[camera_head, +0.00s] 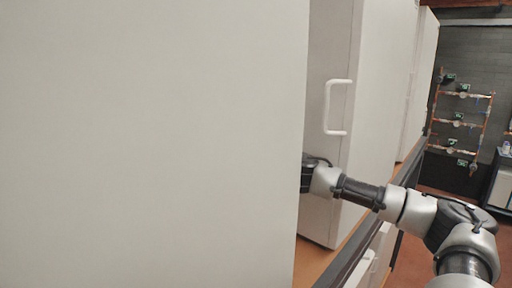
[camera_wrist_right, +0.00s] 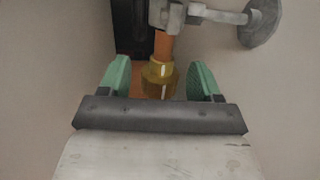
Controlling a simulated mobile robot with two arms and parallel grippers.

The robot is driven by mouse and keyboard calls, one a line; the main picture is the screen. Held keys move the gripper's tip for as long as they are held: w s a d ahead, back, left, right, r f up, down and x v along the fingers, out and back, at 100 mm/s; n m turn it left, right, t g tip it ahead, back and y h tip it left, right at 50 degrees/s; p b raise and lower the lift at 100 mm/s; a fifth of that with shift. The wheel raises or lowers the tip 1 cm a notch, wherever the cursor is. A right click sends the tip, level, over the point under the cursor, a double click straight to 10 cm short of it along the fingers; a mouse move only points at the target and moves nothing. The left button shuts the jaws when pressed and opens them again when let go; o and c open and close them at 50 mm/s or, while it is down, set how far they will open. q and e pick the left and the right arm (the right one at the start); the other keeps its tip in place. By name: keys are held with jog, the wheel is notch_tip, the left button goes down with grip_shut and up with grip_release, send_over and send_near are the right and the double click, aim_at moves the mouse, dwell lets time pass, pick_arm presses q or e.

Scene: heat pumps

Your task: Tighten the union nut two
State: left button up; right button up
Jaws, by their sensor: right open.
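A brass union nut (camera_wrist_right: 158,78) sits at the lower end of a short copper pipe (camera_wrist_right: 163,46) in the right wrist view. My right gripper (camera_wrist_right: 161,72) has two green fingers spread apart, one on each side of the nut. A visible gap separates each finger from the nut. In the head view my right arm reaches in from the lower right, and its gripper end is hidden behind the large pale panel. My left gripper is not in view. I cannot tell from the picture which number this nut has.
A large pale panel (camera_head: 150,140) fills the head view's left side. Behind it stands a white door with a handle (camera_head: 327,108). In the wrist view a grey valve fitting (camera_wrist_right: 178,14) with a round end (camera_wrist_right: 260,22) is above the nut. Copper pipework (camera_head: 462,123) hangs on the far wall.

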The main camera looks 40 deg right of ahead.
jog(key=shift+n+y, duration=1)
jog(key=shift+y, duration=0.7)
jog(key=shift+c, duration=0.3)
jog(key=c, duration=1.1)
jog(key=shift+o, duration=0.2)
jog(key=shift+m+h, duration=0.3)
jog(key=shift+h, duration=0.2)
jog(key=o, duration=1.1)
